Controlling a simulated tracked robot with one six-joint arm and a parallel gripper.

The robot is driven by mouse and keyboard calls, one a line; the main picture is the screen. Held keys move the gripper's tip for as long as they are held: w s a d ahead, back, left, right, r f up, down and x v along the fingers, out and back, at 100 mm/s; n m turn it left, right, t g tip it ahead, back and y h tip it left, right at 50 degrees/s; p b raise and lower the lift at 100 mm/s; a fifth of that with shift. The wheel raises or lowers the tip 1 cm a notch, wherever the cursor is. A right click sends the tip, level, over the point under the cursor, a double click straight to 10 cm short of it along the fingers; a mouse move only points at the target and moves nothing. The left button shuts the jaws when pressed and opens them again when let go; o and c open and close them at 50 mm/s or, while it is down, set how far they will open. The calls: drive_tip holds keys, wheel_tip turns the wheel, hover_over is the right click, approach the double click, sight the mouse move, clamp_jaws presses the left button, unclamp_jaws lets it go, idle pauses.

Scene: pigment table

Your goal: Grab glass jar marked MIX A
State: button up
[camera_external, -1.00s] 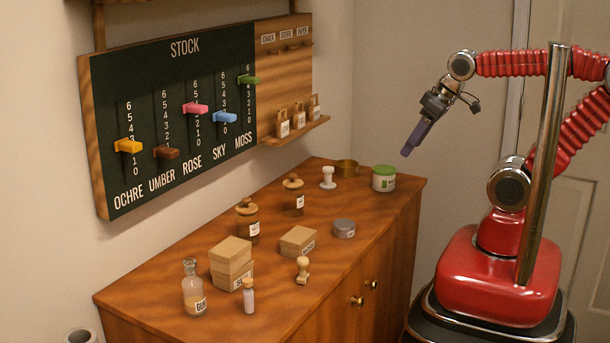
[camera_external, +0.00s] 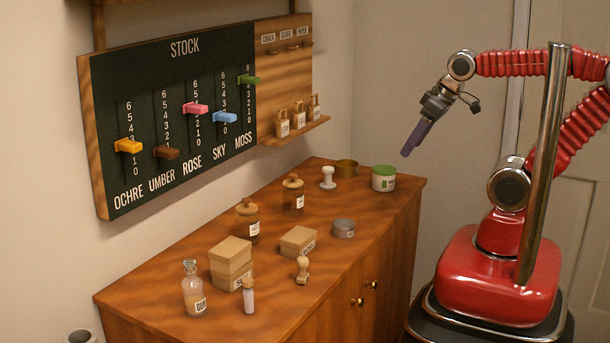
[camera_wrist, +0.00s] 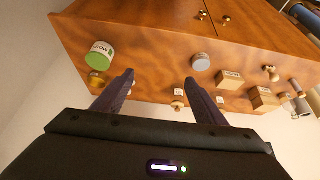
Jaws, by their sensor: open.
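Two brown glass jars with wooden knobbed lids and white labels stand on the cabinet top: a nearer jar (camera_external: 247,226) and a farther jar (camera_external: 293,198). Their label writing is too small to read, so I cannot tell which is MIX A.
A green tin (camera_external: 383,181), white stamp (camera_external: 328,179), brass bowl (camera_external: 347,167) and grey tin (camera_external: 343,229) stand around the jars. Cardboard boxes (camera_external: 231,262), a wooden stamp (camera_external: 302,270), a clear bottle (camera_external: 193,290) and a corked vial (camera_external: 248,297) are nearer. The stock board (camera_external: 175,120) hangs behind.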

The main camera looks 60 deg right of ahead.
drive_tip(key=shift+o, duration=0.4)
drive_tip(key=shift+r, duration=0.1)
wheel_tip(320, 180, up, 5)
drive_tip(key=n+t+y, duration=0.2)
drive_tip(key=t+y, duration=0.1)
drive_tip(key=t, duration=0.5)
hover_over(297, 189)
drive_tip(key=s+d, duration=0.1)
drive_tip(key=d, duration=0.1)
drive_tip(key=f, duration=2)
drive_tip(key=shift+d+f, duration=0.25)
drive_tip(key=shift+f, duration=0.1)
drive_tip(key=shift+x, duration=1.15)
drive_tip(key=shift+w+f, duration=0.1)
